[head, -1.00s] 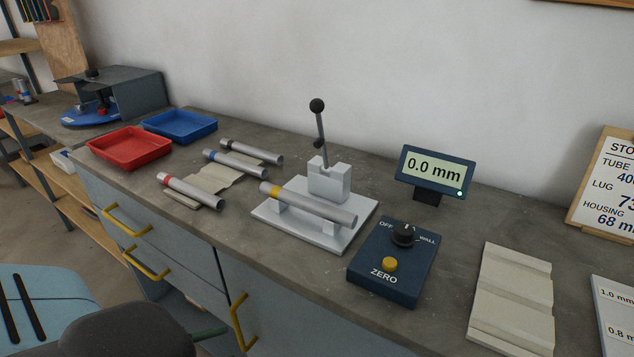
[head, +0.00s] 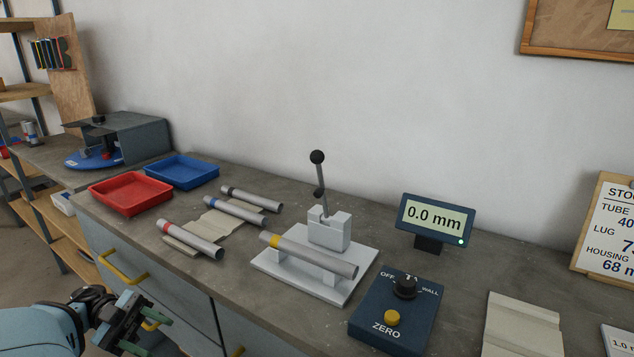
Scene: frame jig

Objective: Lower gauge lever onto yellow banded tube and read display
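The yellow banded tube (head: 310,256) lies across the white gauge stand (head: 345,286) on the bench. The gauge lever (head: 320,182), a dark rod with a black ball at its top, stands nearly upright above the light block behind the tube. The display (head: 434,219) reads 0.0 mm, with a small green light at its lower right corner. My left gripper (head: 148,329) is at the lower left, in front of the drawers and well away from the gauge. Its fingers look apart with nothing between them. My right gripper is not in view.
A dark blue control box (head: 397,313) with a black knob and yellow ZERO button stands right of the gauge. Tubes with red (head: 191,238), blue (head: 234,210) and dark (head: 251,198) bands lie to its left. Red (head: 130,193) and blue (head: 181,172) trays stand behind them.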

